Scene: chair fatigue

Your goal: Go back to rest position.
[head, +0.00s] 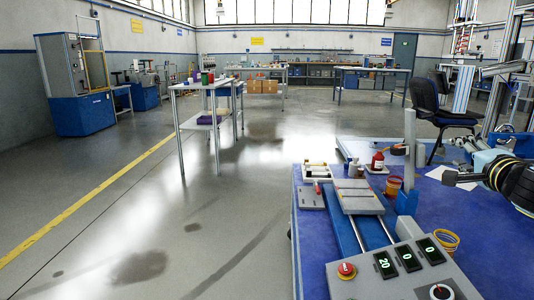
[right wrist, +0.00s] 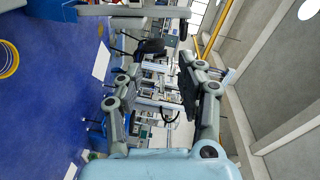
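My right gripper (head: 455,162) comes in from the right edge in the head view, above the blue table (head: 480,225). In the right wrist view its two fingers are spread wide apart, with nothing between the fingertips (right wrist: 160,72). It appears clear of the table and touches no object that I can see. My left gripper is in neither view.
A control panel (head: 405,272) with a red button (head: 346,270) and lit displays stands at the table's front. A dark chair (head: 424,95) stands behind. Floor at left is open.

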